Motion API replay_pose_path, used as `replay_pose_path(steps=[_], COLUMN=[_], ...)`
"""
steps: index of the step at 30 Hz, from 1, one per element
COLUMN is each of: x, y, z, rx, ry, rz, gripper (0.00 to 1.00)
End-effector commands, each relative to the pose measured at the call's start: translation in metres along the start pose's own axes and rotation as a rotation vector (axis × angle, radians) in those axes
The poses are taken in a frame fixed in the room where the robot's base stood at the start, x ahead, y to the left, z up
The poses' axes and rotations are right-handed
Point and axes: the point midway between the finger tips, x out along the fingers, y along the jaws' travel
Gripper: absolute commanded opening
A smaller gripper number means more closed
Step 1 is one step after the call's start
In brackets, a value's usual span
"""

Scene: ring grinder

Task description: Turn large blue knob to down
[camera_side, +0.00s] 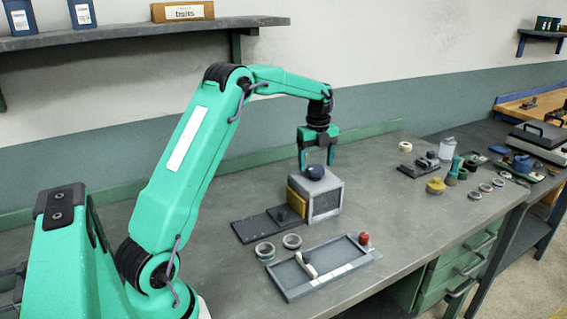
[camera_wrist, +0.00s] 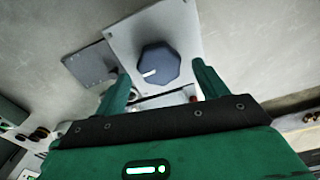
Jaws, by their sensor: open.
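The large blue knob (camera_side: 315,172) sits on top of a grey box (camera_side: 327,203) on the bench. In the wrist view the knob (camera_wrist: 159,64) is a dark blue many-sided disc. A white mark on it points to the lower left of that picture. My gripper (camera_side: 317,169) points down above the box, with its two green fingers apart around or just above the knob. In the wrist view my gripper (camera_wrist: 160,82) has one finger on each side, below the knob in the picture. Neither finger visibly touches the knob. The gripper holds nothing.
A yellow plate (camera_side: 297,200) stands at the box's left side, beside a dark base plate (camera_side: 262,226). A red knob (camera_side: 364,238) is at the tray's far end.

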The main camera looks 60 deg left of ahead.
Motion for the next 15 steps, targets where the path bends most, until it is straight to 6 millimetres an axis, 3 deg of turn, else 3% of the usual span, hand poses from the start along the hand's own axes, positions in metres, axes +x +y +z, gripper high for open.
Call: replay_pose_path(steps=[15], x=[-0.060], y=[0.000], z=[0.000], rx=[0.000], ry=[-0.001], rz=[-0.002], gripper=[0.72])
